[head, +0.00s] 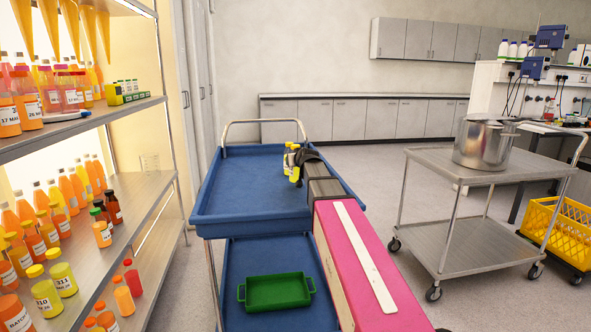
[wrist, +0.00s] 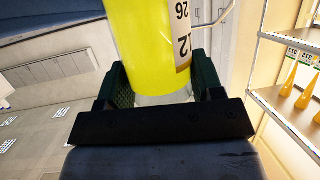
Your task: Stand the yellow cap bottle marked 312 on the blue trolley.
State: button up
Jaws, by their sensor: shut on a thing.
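My gripper (head: 306,156) reaches over the far right part of the blue trolley's (head: 238,208) top tray. It is shut on a yellow bottle (wrist: 150,45), which sits between the dark green finger pads in the wrist view. The label is partly visible, with "12" and "26" readable; the rest is turned away. In the head view the bottle (head: 287,160) is small and partly hidden by my gripper. I cannot tell whether its base touches the tray. The cap is not clearly seen.
A green tray (head: 276,291) lies on the trolley's lower deck. The top tray looks otherwise clear. Shelves (head: 130,200) of juice bottles stand at the left, including a yellow one marked 310 (head: 46,297). A grey cart with a steel pot (head: 484,146) and a yellow crate (head: 560,232) are at the right.

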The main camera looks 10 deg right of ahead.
aim_at(297, 168)
jog(key=shift+f, duration=1.65)
jog(key=o, duration=1.1)
jog(key=shift+f, duration=0.1)
jog(key=v, duration=1.2)
jog(key=shift+a, duration=0.1)
